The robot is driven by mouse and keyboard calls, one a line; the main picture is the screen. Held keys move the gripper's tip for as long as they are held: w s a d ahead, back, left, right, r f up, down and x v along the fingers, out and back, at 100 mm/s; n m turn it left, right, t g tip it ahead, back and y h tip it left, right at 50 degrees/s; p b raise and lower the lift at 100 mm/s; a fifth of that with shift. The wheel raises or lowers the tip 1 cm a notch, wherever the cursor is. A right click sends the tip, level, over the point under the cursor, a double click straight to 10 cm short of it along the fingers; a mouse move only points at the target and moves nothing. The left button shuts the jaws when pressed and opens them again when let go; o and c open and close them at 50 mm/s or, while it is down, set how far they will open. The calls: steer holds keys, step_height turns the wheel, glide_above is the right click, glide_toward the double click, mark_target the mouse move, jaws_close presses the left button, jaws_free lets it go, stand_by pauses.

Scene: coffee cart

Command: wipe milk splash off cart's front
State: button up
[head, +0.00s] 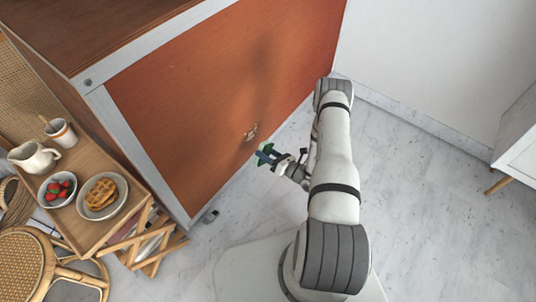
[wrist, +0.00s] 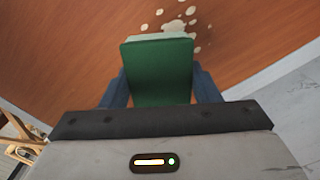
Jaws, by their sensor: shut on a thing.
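The cart's front is an orange-brown wood panel (head: 200,100) in a pale metal frame. The milk splash (head: 251,132) is a cluster of whitish spots low on the panel. In the wrist view the splash (wrist: 174,26) shows just beyond the far edge of a green block-shaped wiper (wrist: 158,72) with a paler far edge. My gripper (head: 270,155) is shut on the green wiper (head: 265,148), with a blue finger on each side of it. The wiper is close to the panel, just below the splash in the head view. I cannot tell whether it touches the panel.
A wooden folding tray table (head: 98,232) stands left of the cart, holding a jug (head: 34,157), a cup (head: 61,132), a bowl of strawberries (head: 57,189) and a plate of waffles (head: 102,195). A rattan stool (head: 22,265) is at lower left. Marble floor (head: 430,220) is clear at right.

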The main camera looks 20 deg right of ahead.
mark_target(250, 135)
steer(key=shift+b+x, duration=0.3)
steer(key=shift+x, duration=2.65)
steer(key=shift+b+x, duration=0.35)
steer(key=shift+x, duration=0.55)
steer(key=shift+w+d+f+b, duration=0.1)
steer(key=shift+w+d+b, duration=0.3)
steer(key=shift+d, duration=0.2)
steer(key=shift+w+d+b, duration=0.35)
steer(key=shift+w+d, duration=0.05)
steer(key=shift+d, duration=0.15)
steer(key=shift+w+d+b, duration=0.65)
steer(key=shift+w+d, duration=0.1)
steer(key=shift+d, duration=0.25)
steer(key=shift+w+d+b, duration=0.65)
steer(key=shift+w+d, duration=0.1)
steer(key=shift+d, duration=0.25)
steer(key=shift+s+a+p, duration=0.2)
steer(key=shift+s+a, duration=0.2)
steer(key=shift+a, duration=0.3)
steer(key=shift+s+a+p, duration=0.2)
steer(key=shift+s+a, duration=0.25)
steer(key=shift+a, duration=0.2)
steer(key=shift+s+a+p, duration=0.2)
steer(key=shift+s+a, duration=0.2)
steer(key=shift+a, duration=0.3)
steer(key=shift+s+a+p, duration=0.35)
steer(key=shift+s+a, duration=0.7)
steer(key=shift+a, duration=0.2)
steer(key=shift+s+d+r, duration=0.1)
steer(key=shift+r, duration=0.2)
